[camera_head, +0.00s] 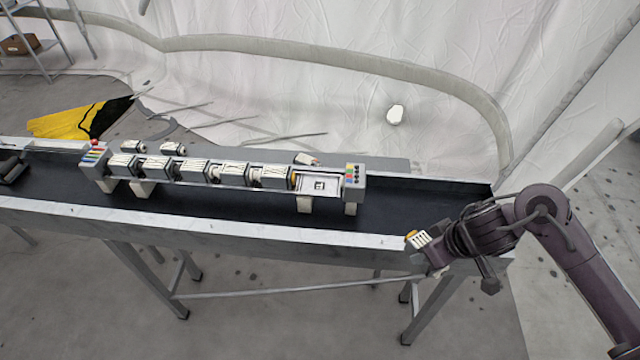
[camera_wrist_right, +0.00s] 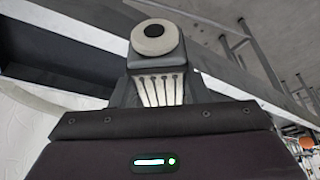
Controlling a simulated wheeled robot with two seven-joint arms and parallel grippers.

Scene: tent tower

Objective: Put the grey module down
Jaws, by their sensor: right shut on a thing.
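My right gripper (camera_head: 436,262) is shut on a small grey module (camera_head: 419,240) with white ribs and a yellowish end, held over the near metal edge at the right end of the long table. In the right wrist view the module's round pale end with a dark centre (camera_wrist_right: 156,40) and its white ribs show beyond the gripper; the fingers are mostly hidden there. A row of similar grey and white modules (camera_head: 194,170) sits in a rack on the table, between two grey end blocks, left of my gripper. My left gripper is not in view.
The table has a dark bed (camera_head: 240,209) and raised metal edges (camera_head: 200,234). Small white-and-grey pieces (camera_head: 172,148) lie behind the rack. A dark thing (camera_head: 12,169) is cut off at the left. The bed right of the rack is clear.

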